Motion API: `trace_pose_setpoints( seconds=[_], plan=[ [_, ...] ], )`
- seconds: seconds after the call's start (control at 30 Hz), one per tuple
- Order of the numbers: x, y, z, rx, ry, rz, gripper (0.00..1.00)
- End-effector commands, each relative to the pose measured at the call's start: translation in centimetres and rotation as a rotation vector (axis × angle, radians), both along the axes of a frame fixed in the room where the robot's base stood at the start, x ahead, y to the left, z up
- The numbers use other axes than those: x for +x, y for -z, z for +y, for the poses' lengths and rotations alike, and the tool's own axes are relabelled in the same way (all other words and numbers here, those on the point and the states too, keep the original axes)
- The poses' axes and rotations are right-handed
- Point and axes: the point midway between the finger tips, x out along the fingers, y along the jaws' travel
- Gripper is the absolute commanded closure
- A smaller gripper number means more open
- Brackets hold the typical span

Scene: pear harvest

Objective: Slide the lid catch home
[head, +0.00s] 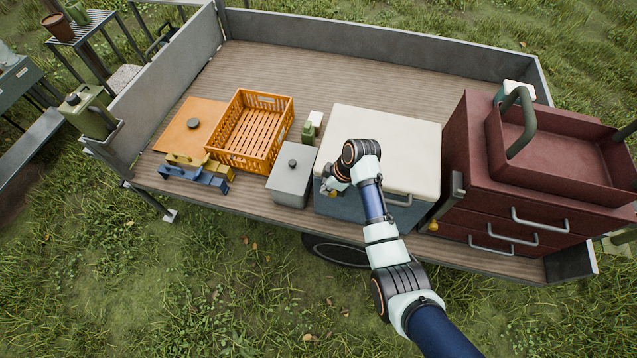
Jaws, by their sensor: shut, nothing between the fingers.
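A cooler box with a cream lid (385,140) and a blue-grey body (345,208) stands on the trailer bed, its lid down. A grey handle (400,200) is on its front. My gripper (331,189) is shut and empty at the cooler's front left, just below the lid's edge. A small yellowish part shows right at the fingertips; I cannot tell whether it is the lid catch or whether the fingers touch it. The gripper and wrist hide part of that front corner.
A grey box with a knobbed lid (291,178) stands close left of my gripper. An orange crate (287,140) is farther left. A dark red drawer cabinet (470,150) stands right of the cooler. Grass in front of the trailer is open.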

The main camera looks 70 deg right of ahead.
Motion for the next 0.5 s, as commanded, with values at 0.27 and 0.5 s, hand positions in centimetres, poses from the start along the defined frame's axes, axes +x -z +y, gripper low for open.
trace_pose_setpoints(
  seconds=[0.27,0.5],
  plan=[
    [-0.4,0.0,0.0,0.000,-0.001,0.001,1.00],
    [1.3,-0.4,0.1,-0.001,-0.004,0.000,1.00]
  ],
)
